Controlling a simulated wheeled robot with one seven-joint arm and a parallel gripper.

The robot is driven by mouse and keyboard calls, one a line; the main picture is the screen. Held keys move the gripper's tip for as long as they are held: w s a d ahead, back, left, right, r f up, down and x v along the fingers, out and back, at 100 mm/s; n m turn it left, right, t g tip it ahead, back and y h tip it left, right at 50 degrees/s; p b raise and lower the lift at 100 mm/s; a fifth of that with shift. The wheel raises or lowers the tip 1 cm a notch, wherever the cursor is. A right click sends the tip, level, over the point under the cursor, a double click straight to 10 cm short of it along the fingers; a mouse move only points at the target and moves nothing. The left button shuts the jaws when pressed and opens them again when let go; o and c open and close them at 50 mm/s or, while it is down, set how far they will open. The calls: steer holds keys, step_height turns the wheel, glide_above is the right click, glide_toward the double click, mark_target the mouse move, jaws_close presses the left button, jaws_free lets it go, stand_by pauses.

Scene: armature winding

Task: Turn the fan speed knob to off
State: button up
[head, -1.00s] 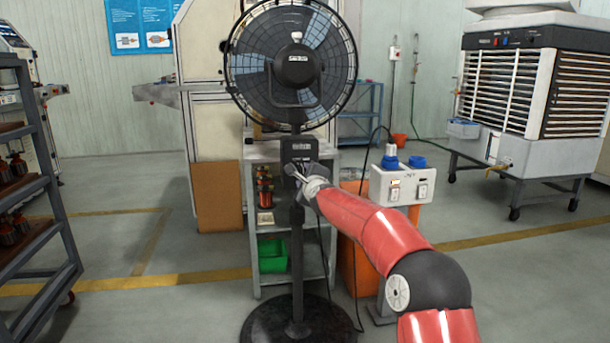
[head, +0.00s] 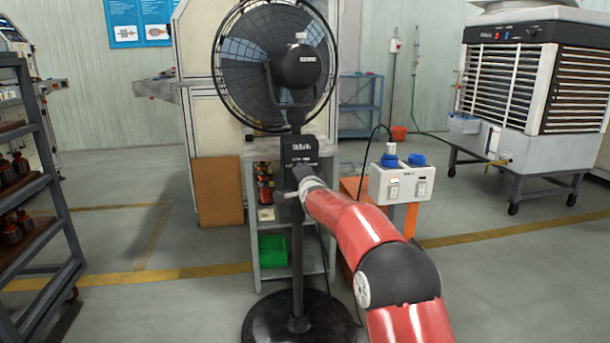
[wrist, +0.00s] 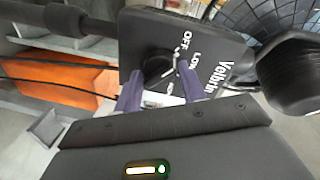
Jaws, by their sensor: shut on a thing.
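The black pedestal fan (head: 298,230) stands in front of a shelf, with its round head at the top. Its control box (head: 299,150) sits on the pole below the head. In the wrist view the box's panel (wrist: 208,50) shows tilted, with the printed words OFF and LOW and a brand name. The round black speed knob (wrist: 158,68) is beside these words, partly covered by my fingers. My gripper (wrist: 160,80) is shut on the knob, one finger on each side. In the head view my gripper (head: 300,180) is at the box, partly hidden by my wrist. I cannot tell the knob's setting.
A white socket box (head: 402,184) with blue plugs stands right of the fan, with a cable running from it. A grey shelf (head: 318,262) with a green bin (head: 272,250) is behind the pole. A large air cooler (head: 535,90) stands at the right.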

steer(key=shift+a+r+n, duration=0.1)
steer(key=shift+r+n, duration=0.2)
steer(key=shift+n, duration=0.4)
steer(key=o, duration=0.9)
steer(key=shift+a+f, duration=0.1)
steer(key=shift+f, duration=0.1)
steer(key=b+v, duration=0.2)
steer(key=v, duration=0.6)
